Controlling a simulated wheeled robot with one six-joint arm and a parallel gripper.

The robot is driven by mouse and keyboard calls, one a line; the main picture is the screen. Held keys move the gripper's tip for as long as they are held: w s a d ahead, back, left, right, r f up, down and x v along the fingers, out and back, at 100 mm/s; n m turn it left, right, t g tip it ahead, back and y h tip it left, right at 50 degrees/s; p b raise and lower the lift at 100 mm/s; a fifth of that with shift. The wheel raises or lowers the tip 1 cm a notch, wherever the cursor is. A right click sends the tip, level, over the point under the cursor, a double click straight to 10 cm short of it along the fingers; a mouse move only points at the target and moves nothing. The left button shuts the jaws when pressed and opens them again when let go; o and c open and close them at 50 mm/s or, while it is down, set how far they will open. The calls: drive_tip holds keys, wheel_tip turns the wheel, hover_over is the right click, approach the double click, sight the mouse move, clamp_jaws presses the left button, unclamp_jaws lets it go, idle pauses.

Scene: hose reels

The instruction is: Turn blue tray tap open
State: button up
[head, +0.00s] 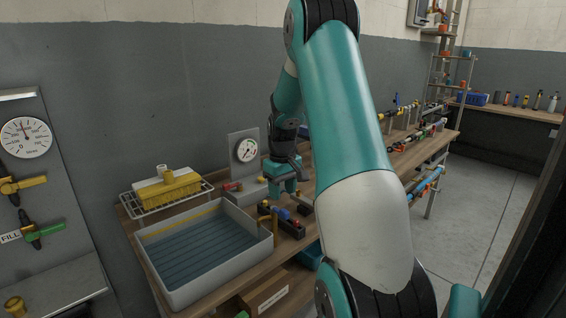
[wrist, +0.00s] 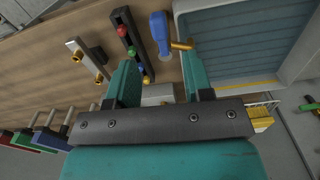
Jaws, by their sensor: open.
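The blue tray tap has a blue handle (wrist: 160,34) and a brass spout (wrist: 182,45) beside the tray's edge in the wrist view. In the head view its blue handle (head: 283,213) shows by the right wall of the grey tray (head: 172,296). The tray's ribbed floor looks blue; its rim also shows in the wrist view (wrist: 226,5). My gripper (head: 284,190) is open and empty above the bench behind the tap. In the wrist view my gripper (wrist: 159,62) has its fingers apart, with the handle between and beyond the tips. They do not appear to touch it.
A black strip with coloured knobs (wrist: 133,46) lies close beside the tap. A dial gauge (head: 247,150) stands behind my gripper. A yellow block (head: 170,189) sits on a wire rack behind the tray. Fittings crowd the bench to the right.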

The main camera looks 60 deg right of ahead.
sight(282, 210)
wheel_tip(282, 210, up, 11)
drive_tip(key=b, duration=0.1)
drive_tip(key=shift+a, duration=0.1)
idle(0.6)
